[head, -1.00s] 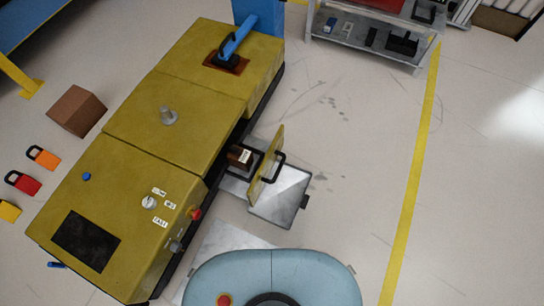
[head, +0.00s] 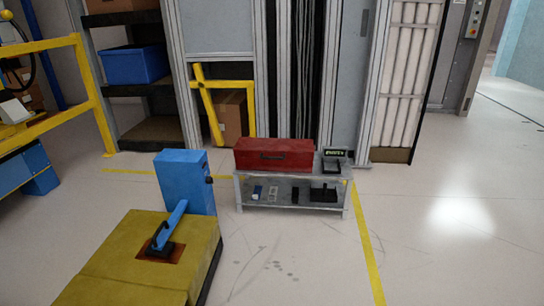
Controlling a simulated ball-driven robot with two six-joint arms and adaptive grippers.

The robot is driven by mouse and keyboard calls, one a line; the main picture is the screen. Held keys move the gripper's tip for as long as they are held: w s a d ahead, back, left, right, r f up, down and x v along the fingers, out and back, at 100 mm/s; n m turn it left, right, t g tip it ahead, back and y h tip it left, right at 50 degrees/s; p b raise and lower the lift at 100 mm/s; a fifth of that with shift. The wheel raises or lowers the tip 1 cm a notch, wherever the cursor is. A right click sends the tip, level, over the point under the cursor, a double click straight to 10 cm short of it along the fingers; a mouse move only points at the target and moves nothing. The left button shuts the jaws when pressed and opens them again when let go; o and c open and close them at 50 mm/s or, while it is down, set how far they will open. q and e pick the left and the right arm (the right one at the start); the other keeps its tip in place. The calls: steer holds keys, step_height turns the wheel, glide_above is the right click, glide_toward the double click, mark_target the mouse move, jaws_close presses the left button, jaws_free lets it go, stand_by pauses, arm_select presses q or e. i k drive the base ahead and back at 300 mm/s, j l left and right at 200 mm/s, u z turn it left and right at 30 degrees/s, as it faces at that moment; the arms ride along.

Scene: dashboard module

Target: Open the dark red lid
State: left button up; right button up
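A dark red box (head: 274,155) with a black handle on its front stands on top of a grey metal shelf unit (head: 238,190) in the middle of the head view. Its top is flat and looks shut. I cannot tell where its lid meets the body. A small reddish-brown plate (head: 172,251) lies on the yellow module (head: 120,262) at lower left, with a blue lever (head: 174,220) above it. Neither gripper is in view.
A blue box-shaped post (head: 185,180) stands behind the module. Small dark items (head: 323,194) lie on the lower shelf, and a small black stand (head: 335,161) is beside the red box. Yellow rails (head: 95,90) are at left. The floor (head: 440,240) at right is clear.

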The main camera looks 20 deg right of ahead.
mark_target(269, 148)
steer(key=l+u, duration=0.15)
steer(key=u, duration=0.4)
steer(key=i+l+u, duration=0.25)
steer(key=l, duration=0.35)
steer(key=l+u, duration=0.3)
steer(key=l, duration=0.3)
steer(key=l+u, duration=0.25)
steer(key=l, duration=0.45)
steer(key=i, duration=0.05)
